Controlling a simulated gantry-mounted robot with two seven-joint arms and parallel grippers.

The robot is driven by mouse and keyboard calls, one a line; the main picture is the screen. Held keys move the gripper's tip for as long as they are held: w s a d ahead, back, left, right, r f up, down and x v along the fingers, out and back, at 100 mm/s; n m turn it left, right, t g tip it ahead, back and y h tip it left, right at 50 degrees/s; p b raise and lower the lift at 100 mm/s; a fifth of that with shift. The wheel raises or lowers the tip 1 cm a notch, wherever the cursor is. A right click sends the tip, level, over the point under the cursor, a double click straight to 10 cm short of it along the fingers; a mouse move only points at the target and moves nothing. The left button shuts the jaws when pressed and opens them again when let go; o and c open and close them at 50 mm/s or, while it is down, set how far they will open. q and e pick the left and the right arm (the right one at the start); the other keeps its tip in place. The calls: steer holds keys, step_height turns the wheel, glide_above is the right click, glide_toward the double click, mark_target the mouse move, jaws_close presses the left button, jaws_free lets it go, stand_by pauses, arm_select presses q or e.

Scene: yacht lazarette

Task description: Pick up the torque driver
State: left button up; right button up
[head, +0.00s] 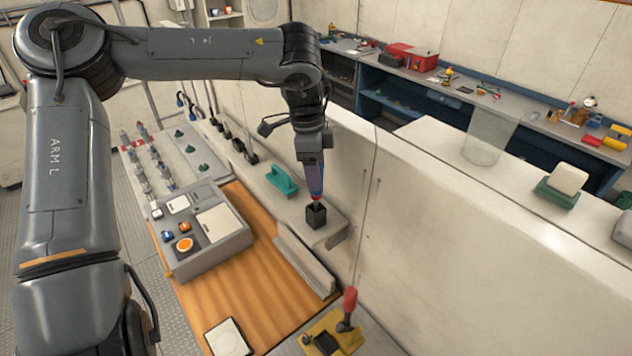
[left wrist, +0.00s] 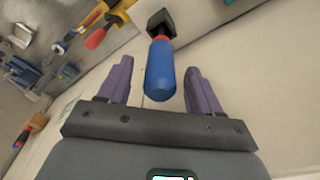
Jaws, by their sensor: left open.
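The torque driver, with a blue handle (left wrist: 160,75) and a red collar, stands in a black holder (head: 316,216) on a light ledge. The holder also shows at the top of the left wrist view (left wrist: 159,20). In the left wrist view the open purple fingers are on either side of the blue handle, with gaps visible. My right gripper is not in view.
A grey control box (head: 215,235) sits on the wooden top. A red-handled tool (head: 349,300) stands at a yellow base in front. A pale wall (head: 440,200) rises close on the right.

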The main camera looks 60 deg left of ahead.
mark_target(316, 195)
arm_select(q)
steer(key=shift+w+d+f, duration=0.1)
steer(key=shift+f, duration=1.25)
jaws_close()
